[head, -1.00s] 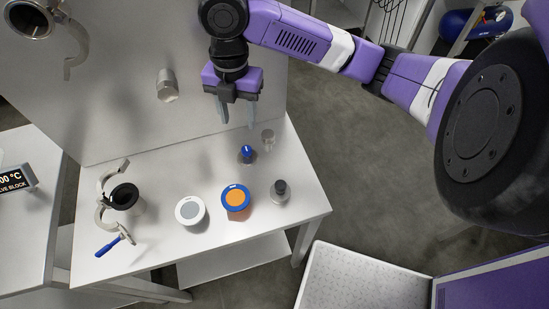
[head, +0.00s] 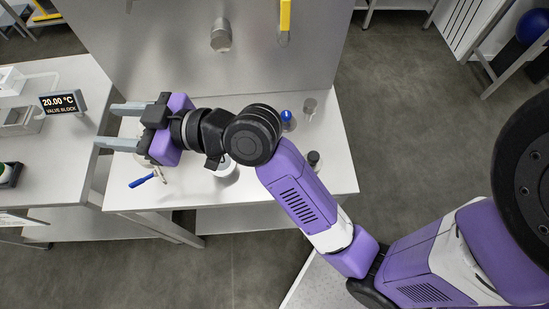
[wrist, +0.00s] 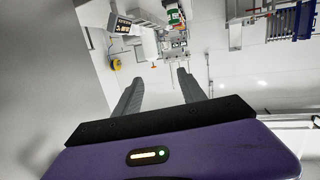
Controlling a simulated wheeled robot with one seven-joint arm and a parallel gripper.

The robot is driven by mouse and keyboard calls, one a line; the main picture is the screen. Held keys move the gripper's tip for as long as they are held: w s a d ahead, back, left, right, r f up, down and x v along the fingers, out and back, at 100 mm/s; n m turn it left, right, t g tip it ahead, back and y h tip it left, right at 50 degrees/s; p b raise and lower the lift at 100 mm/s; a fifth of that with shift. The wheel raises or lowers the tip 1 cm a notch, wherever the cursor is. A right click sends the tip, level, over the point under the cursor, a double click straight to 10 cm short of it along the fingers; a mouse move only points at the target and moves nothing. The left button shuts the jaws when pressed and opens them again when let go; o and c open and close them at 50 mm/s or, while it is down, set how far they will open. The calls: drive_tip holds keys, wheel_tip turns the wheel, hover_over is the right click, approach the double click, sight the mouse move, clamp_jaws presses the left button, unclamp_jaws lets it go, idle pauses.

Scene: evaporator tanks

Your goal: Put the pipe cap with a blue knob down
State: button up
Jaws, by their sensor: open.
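The pipe cap with a blue knob (head: 287,119) stands on the white table in the head view, toward its back right, with my arm passing just in front of it. My gripper (head: 106,125) is open and empty, with both fingers pointing left past the table's left end, well apart from the cap. In the wrist view my gripper (wrist: 159,75) shows its two fingers spread, with nothing between them. The cap is not seen in the wrist view.
The white table (head: 250,205) also holds a grey metal piece (head: 310,105), a dark-topped piece (head: 314,158), a white container (head: 226,172) and a blue-handled clamp (head: 145,180), partly hidden by my arm. A pipe stub (head: 221,38) projects from the panel. A display (head: 62,102) stands left.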

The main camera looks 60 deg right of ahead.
drive_tip(key=s+d+f+m+h, duration=0.2)
drive_tip(key=s+f+m+h, duration=0.15)
drive_tip(key=s+f, duration=0.4)
drive_tip(key=s+d+f+m+h, duration=0.2)
drive_tip(key=s+f+m+h, duration=0.15)
drive_tip(key=s, duration=0.65)
drive_tip(key=s+d+n, duration=0.1)
drive_tip(key=s+d, duration=0.2)
drive_tip(key=s, duration=0.5)
drive_tip(key=s+d+r, duration=0.1)
drive_tip(key=s+d, duration=0.2)
drive_tip(key=s, duration=0.5)
drive_tip(key=shift+s+r+n, duration=0.15)
drive_tip(key=shift+s+n, duration=0.25)
